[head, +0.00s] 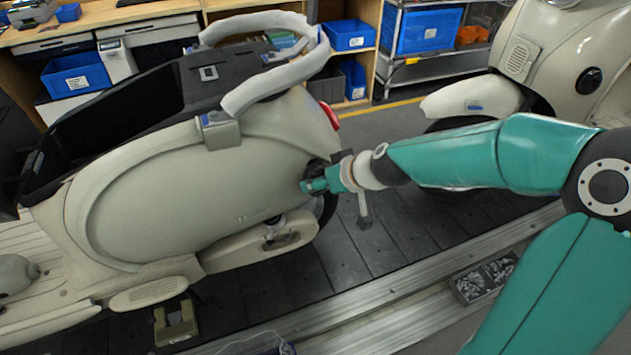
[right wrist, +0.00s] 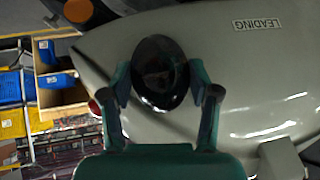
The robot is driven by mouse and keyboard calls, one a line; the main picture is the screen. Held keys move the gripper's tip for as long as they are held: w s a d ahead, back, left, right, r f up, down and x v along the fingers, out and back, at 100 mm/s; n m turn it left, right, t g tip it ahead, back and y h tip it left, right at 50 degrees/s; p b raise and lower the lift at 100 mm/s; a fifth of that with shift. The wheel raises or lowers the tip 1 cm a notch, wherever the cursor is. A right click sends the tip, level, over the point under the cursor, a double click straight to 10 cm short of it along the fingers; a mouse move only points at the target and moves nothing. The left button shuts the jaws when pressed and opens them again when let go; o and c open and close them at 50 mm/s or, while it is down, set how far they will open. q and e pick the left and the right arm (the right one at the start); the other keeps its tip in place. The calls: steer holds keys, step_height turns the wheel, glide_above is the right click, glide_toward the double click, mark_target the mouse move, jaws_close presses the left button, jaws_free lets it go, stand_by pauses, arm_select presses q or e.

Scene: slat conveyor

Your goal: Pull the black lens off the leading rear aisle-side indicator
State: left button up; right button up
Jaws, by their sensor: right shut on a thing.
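The black lens (right wrist: 160,72) is a glossy dark oval against the cream rear side panel in the right wrist view. The panel carries a LEADING label (right wrist: 257,23). My right gripper (right wrist: 160,84) is shut on the lens, one teal finger on each side. I cannot tell whether the lens is still seated in its indicator. In the head view my right gripper (head: 314,185) is at the rear end of the cream scooter (head: 190,185), and the lens is mostly hidden there. My left gripper is not in view.
A second cream scooter (head: 560,60) stands behind on the right. A tray of small metal parts (head: 485,278) lies by the conveyor rail (head: 400,300). Shelves with blue bins (head: 346,35) line the back. Dark slats (head: 390,240) are clear below my right forearm.

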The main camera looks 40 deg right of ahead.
mark_target(320, 193)
steer(key=shift+s, duration=0.7)
stand_by(0.8)
steer(key=shift+s+r+b, duration=0.1)
steer(key=shift+s+b, duration=0.5)
steer(key=shift+s, duration=0.5)
